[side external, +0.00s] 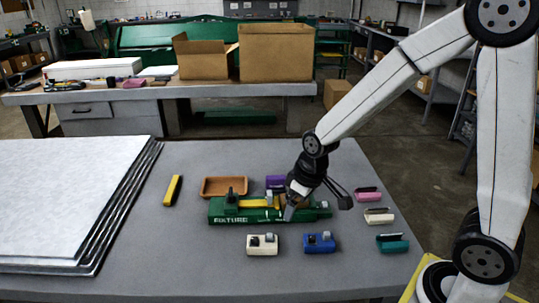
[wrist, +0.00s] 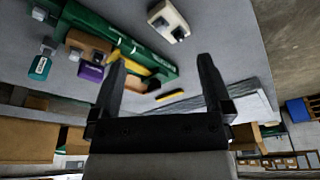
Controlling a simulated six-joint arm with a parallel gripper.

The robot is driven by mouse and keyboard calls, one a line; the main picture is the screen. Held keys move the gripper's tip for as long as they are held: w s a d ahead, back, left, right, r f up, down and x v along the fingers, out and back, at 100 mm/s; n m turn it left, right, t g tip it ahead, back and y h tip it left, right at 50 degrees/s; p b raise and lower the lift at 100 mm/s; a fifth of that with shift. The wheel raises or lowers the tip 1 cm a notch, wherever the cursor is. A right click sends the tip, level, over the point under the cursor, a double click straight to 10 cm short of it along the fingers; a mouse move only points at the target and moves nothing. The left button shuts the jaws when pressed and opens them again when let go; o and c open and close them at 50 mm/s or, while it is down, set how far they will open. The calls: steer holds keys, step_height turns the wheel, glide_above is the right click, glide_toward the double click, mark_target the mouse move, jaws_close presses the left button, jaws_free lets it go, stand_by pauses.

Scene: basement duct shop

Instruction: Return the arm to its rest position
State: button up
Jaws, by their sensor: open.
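My gripper (side external: 296,203) is low over the right part of the green fixture (side external: 228,217) in the side view; contact cannot be told. In the wrist view, my gripper (wrist: 161,63) has its two black fingers wide apart, with nothing held between them. The fixture (wrist: 153,58) carries a yellow piece along its middle and a brown block (wrist: 88,45) near one end. My gripper hides part of the fixture's right side in the side view. My arm reaches down from the upper right, bent at the elbow.
White (side external: 262,245) and blue (side external: 319,243) blocks lie in front of the fixture. Pink (side external: 367,195), cream (side external: 379,217) and teal (side external: 392,244) pieces lie right. An orange-brown tray (side external: 224,187) and purple piece (side external: 275,182) sit behind. Stacked sheets (side external: 70,200) fill the left.

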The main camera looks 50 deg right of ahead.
steer(key=s+m, duration=0.1)
steer(key=s, duration=0.6)
steer(key=shift+s+a+f+m, duration=0.15)
steer(key=shift+a+f+m, duration=0.05)
steer(key=shift+f+m, duration=0.2)
